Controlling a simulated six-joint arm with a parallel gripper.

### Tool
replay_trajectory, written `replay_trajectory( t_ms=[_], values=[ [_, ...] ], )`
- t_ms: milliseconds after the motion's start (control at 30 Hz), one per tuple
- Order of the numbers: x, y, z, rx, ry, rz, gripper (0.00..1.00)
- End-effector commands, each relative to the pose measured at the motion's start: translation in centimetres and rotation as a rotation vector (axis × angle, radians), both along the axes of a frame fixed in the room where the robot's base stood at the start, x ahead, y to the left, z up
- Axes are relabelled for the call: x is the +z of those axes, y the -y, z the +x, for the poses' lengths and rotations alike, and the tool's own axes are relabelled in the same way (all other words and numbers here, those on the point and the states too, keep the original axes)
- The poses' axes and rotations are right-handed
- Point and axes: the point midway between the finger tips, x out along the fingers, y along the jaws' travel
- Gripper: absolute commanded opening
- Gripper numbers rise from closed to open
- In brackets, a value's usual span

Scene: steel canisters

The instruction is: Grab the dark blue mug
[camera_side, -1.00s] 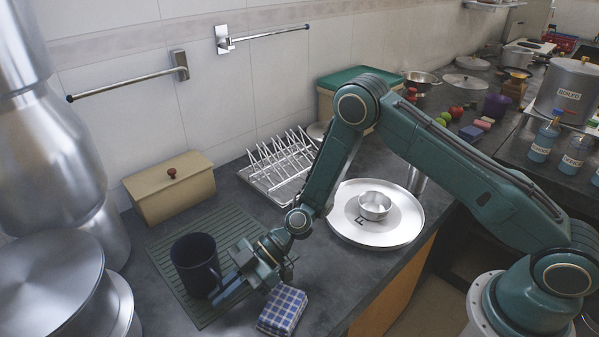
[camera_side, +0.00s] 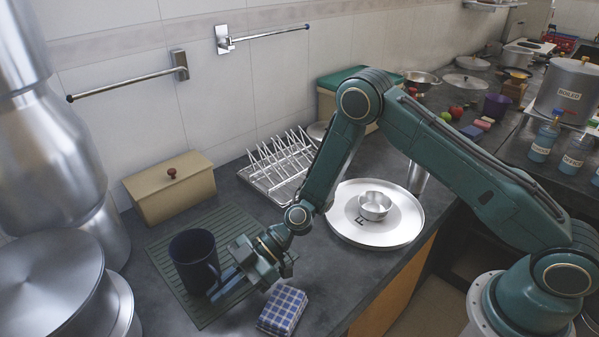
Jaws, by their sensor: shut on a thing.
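The dark blue mug (camera_side: 193,262) stands upright on the green ribbed mat (camera_side: 229,219) at the lower left. My gripper (camera_side: 219,287) reaches in from the right, low at the mug's right side, and is shut on the mug there. The exact contact of the fingers is partly hidden. The mug appears to rest on the mat.
A beige box (camera_side: 171,189) and a dish rack (camera_side: 281,163) stand behind. A round white tray (camera_side: 401,228) holds a steel bowl (camera_side: 374,206). Large steel canisters (camera_side: 47,280) stand left of the mat.

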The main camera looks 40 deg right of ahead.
Motion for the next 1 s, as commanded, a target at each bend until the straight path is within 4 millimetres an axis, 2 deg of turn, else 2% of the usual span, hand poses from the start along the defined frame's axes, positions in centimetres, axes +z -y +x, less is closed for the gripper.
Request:
replay_trajectory(
  t_ms=[467, 1000],
  values=[
    [3.3, 0.0, 0.0, 0.0, 0.003, 0.003, 0.0],
    [8.3, 0.0, 0.0, 0.001, 0.004, 0.003, 0.0]
  ],
)
